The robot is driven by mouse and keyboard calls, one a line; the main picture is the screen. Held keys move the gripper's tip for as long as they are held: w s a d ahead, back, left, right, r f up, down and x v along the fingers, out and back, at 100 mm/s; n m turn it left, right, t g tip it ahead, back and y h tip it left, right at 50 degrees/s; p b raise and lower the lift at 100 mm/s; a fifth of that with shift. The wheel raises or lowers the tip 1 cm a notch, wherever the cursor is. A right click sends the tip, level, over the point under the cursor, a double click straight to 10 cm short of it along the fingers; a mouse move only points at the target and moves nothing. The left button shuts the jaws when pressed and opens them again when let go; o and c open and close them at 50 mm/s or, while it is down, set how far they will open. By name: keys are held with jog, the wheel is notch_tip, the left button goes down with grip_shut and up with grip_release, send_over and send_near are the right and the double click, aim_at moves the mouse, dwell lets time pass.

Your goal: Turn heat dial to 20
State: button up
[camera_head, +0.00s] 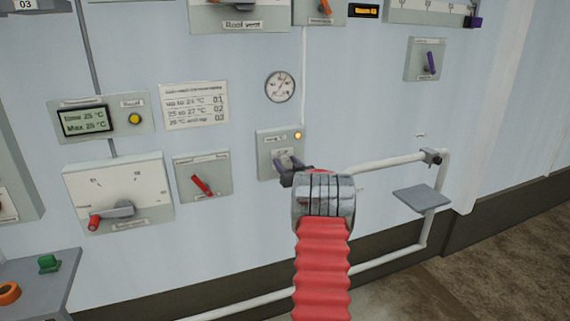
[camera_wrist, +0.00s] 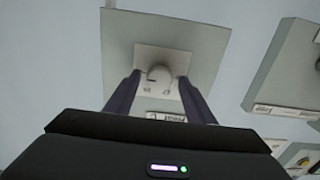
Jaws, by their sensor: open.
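No label that I can read plainly says heat. A large dial panel (camera_head: 118,193) at the left has a scale, a grey pointer knob and a red-ended lever (camera_head: 96,222) pointing lower left; its bottom label is too blurred to read. My gripper (camera_head: 288,168) is at a small grey panel (camera_head: 266,143) with a lit yellow lamp, right of the red switch, and partly hides its lower half.
A red-handled switch (camera_head: 202,184) sits left of my gripper. A display (camera_head: 85,120) with a yellow button, a notice (camera_head: 194,105) and a gauge (camera_head: 280,87) are above. A pipe rail (camera_head: 385,163) and small shelf (camera_head: 422,197) stand right. A grey ledge (camera_head: 45,285) is lower left.

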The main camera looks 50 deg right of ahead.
jog(key=shift+w+d, duration=0.15)
jog(key=shift+w, duration=0.05)
jog(key=shift+c, duration=0.2)
